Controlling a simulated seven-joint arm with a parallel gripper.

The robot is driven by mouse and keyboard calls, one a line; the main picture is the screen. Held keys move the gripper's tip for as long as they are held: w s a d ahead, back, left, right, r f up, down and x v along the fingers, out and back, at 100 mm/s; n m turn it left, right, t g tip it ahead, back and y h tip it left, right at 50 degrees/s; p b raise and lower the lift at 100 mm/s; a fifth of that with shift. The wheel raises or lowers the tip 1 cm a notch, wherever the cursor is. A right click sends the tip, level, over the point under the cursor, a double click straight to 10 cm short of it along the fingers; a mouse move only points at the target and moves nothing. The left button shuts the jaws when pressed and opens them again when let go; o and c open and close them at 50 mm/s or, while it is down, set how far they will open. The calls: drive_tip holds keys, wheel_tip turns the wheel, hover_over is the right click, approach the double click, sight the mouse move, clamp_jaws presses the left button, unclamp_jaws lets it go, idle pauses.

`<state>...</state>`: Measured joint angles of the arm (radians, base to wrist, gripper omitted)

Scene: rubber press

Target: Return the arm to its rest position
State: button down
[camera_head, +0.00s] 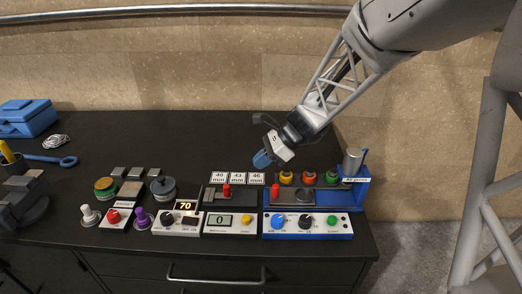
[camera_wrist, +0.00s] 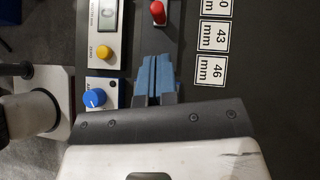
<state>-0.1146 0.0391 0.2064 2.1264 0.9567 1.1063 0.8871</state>
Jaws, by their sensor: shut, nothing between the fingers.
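My gripper (camera_head: 262,160) hangs above the table behind the labelled size cards, with its blue fingertips pointing down and left. It touches nothing that I can see. In the wrist view my gripper's blue fingers (camera_wrist: 157,76) are close together with nothing held between them. My arm reaches in from the upper right of the head view.
A blue toolbox (camera_head: 28,117) stands far left. The table's back middle is clear.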

drive_tip(key=s+d+r+n+t+h, duration=0.1)
drive_tip(key=s+d+r+n+h, duration=0.2)
drive_tip(key=s, duration=0.6)
drive_tip(key=s+d+r+n+t+h, duration=0.2)
drive_tip(key=s+d+r+n+h, duration=0.1)
drive_tip(key=s+d+n, duration=0.4)
drive_tip(key=s+d+r+n+t+h, duration=0.1)
drive_tip(key=s+d+r+n+h, duration=0.2)
drive_tip(key=s+d, duration=0.7)
drive_tip(key=shift+s+r+n, duration=0.3)
drive_tip(key=shift+s+n, duration=1)
drive_tip(key=shift+s, duration=0.1)
drive_tip(key=shift+w, duration=0.15)
